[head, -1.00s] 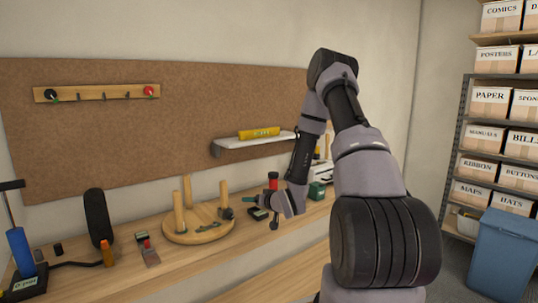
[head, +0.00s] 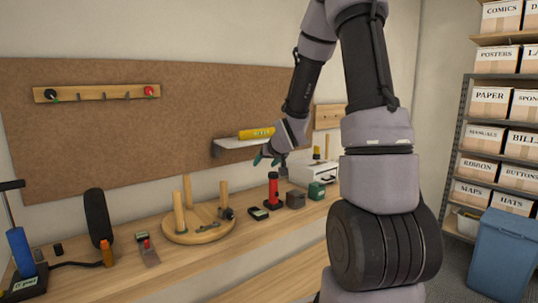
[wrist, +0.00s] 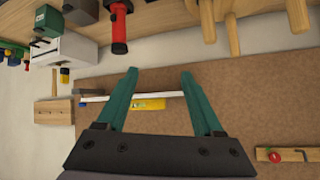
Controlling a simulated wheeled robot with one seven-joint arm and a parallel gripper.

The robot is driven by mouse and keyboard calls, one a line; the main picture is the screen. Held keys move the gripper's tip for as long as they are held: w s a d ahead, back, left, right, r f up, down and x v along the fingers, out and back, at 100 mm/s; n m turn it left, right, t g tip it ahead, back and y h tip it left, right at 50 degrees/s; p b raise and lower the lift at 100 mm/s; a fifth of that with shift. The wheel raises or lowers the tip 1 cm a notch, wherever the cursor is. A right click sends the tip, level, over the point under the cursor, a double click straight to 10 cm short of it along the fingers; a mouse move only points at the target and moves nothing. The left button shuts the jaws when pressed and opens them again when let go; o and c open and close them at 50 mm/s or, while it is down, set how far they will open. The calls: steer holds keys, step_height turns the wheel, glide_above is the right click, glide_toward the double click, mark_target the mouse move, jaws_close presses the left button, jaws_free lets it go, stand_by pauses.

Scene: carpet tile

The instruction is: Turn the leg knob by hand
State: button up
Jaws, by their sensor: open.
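An upturned round wooden stool (head: 197,232) lies on the bench with several legs standing up from it. A small dark knob (head: 227,213) shows at its right side, by the right leg (head: 224,194); its exact fit to the leg is too small to tell. In the wrist view stool legs (wrist: 207,20) show at the top edge, but I cannot make out the knob there. My gripper (head: 261,158) is raised above the bench, right of the stool and in front of the wall shelf. Its teal fingers (wrist: 159,72) are spread, with nothing held between them.
A red and black tool (head: 273,190) stands right of the stool, with a dark box (head: 295,200) and a green box (head: 316,190) beyond. A small dark device (head: 258,213) lies beside the stool. A white shelf (head: 228,148) holds a yellow item (head: 256,133).

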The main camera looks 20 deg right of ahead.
steer(key=shift+m+g, duration=0.3)
steer(key=shift+g, duration=0.1)
steer(key=v, duration=0.4)
steer(key=shift+r, duration=0.65)
steer(key=w+a+f+t, duration=0.1)
steer(key=w+f, duration=0.4)
steer(key=f, duration=0.2)
steer(key=t+y, duration=0.3)
steer(key=t, duration=0.1)
glide_toward(231, 217)
steer(key=w+d+r, duration=0.3)
steer(key=r, duration=0.1)
steer(key=s+a+f+t, duration=0.3)
steer(key=s+f, duration=0.2)
steer(key=f, duration=0.1)
steer(key=w, duration=0.3)
steer(key=w+a, duration=0.1)
steer(key=w, duration=0.3)
steer(key=w+a, duration=0.1)
steer(key=w, duration=0.2)
steer(key=shift+w+f, duration=0.15)
steer(key=shift+w, duration=0.2)
